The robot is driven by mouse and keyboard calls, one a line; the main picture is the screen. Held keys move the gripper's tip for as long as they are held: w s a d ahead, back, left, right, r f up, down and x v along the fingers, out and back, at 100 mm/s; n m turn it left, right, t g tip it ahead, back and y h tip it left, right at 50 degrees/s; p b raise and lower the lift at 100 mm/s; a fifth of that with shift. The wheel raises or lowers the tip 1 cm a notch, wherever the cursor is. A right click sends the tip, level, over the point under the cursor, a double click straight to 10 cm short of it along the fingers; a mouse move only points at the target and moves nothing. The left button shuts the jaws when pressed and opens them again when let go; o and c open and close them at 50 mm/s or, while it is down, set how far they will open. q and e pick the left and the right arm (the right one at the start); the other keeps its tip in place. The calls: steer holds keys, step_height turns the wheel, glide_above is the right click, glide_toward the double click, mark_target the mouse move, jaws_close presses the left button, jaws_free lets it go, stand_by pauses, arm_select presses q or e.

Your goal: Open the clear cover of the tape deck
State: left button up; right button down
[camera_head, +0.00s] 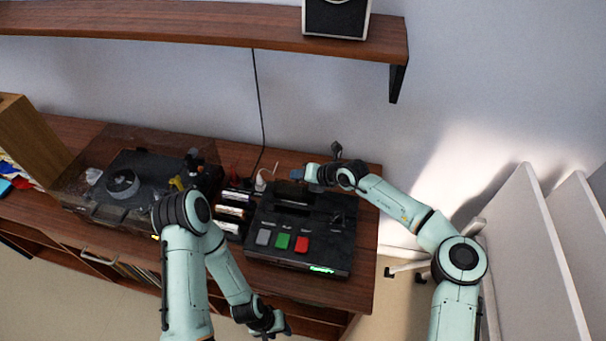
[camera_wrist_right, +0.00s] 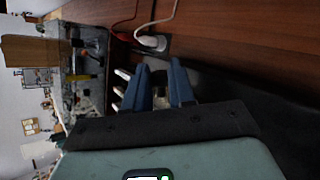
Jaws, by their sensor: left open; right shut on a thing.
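The tape deck (camera_head: 325,262) is a black box with grey, green and red buttons, on the right part of the wooden cabinet. A dark raised part (camera_head: 293,192) stands at its back; I cannot clearly tell whether this is the clear cover. My right gripper (camera_head: 300,173) is at the deck's back edge, beside that part. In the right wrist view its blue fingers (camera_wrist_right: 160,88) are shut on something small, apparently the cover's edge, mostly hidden. My left gripper (camera_head: 275,327) is open and empty, low in front of the cabinet, away from the deck.
A turntable-like device in a transparent case (camera_head: 85,200) stands at the left. Several small cylinders (camera_head: 231,212) lie between it and the deck. A white plug (camera_head: 261,181) and cable are behind the deck. A wall shelf (camera_head: 200,24) carries a speaker (camera_head: 337,17). White panels stand at the right.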

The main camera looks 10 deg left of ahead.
steer(key=shift+w+d+f+m+g, duration=0.1)
steer(key=shift+w+f+m+g, duration=0.3)
steer(key=shift+w+g, duration=0.25)
arm_select(q)
steer(key=shift+w+r, duration=0.2)
steer(key=shift+w, duration=0.4)
arm_select(e)
steer(key=shift+w+f+m+g, duration=0.5)
steer(key=shift+f+g, duration=0.2)
steer(key=shift+g, duration=0.15)
steer(key=shift+f, duration=0.1)
steer(key=c, duration=1)
jaws_free()
steer(key=shift+s, duration=0.15)
